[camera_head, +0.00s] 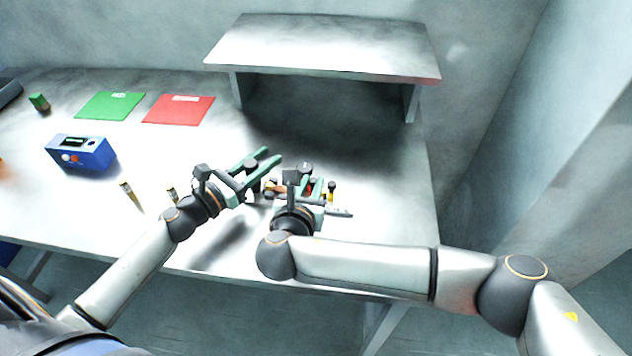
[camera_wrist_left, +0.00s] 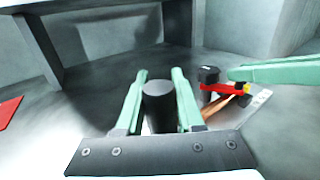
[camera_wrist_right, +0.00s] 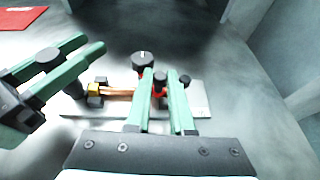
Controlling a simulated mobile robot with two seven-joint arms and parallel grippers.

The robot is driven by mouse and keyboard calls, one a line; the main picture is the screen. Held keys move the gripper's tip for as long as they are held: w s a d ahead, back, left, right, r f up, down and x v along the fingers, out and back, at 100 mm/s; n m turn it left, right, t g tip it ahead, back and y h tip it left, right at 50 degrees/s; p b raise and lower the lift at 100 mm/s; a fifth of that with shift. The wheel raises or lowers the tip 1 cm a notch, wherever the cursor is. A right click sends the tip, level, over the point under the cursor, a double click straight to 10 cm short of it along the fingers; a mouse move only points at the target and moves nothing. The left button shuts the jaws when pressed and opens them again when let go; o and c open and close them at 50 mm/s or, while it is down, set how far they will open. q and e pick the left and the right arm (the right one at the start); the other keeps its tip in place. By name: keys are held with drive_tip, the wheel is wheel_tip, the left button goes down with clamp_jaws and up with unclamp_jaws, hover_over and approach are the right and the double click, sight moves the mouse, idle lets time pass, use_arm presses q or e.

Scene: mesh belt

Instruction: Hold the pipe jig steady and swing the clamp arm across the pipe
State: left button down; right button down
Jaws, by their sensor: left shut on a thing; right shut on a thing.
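The pipe jig has a pale base plate (camera_wrist_right: 201,97) that lies flat on the bench. A copper pipe (camera_wrist_right: 118,92) with a yellow end fitting rests in dark blocks on it. A red clamp arm (camera_wrist_left: 220,87) sits by a dark round knob (camera_wrist_right: 142,59); my right fingers partly hide whether it crosses the pipe. My left gripper (camera_head: 270,156) is shut on a dark upright cylinder, the jig handle (camera_wrist_left: 158,94), at the jig's left end. My right gripper (camera_wrist_right: 162,76) is shut on the clamp arm, over the plate. Both grippers have green fingers.
A shelf (camera_head: 320,50) stands on legs at the back of the bench. A green mat (camera_head: 108,105), a red mat (camera_head: 178,109) and a blue box (camera_head: 80,153) lie to the left. The bench's right edge is close to the jig. The bench centre behind the jig is clear.

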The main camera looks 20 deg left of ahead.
drive_tip(key=shift+s+a+m+h, duration=0.15)
drive_tip(key=shift+a+m+h, duration=0.05)
drive_tip(key=shift+m+h, duration=0.1)
drive_tip(key=c, duration=0.8)
unclamp_jaws()
drive_tip(key=shift+d, duration=0.1)
drive_tip(key=v, duration=0.7)
drive_tip(key=shift+s, duration=0.25)
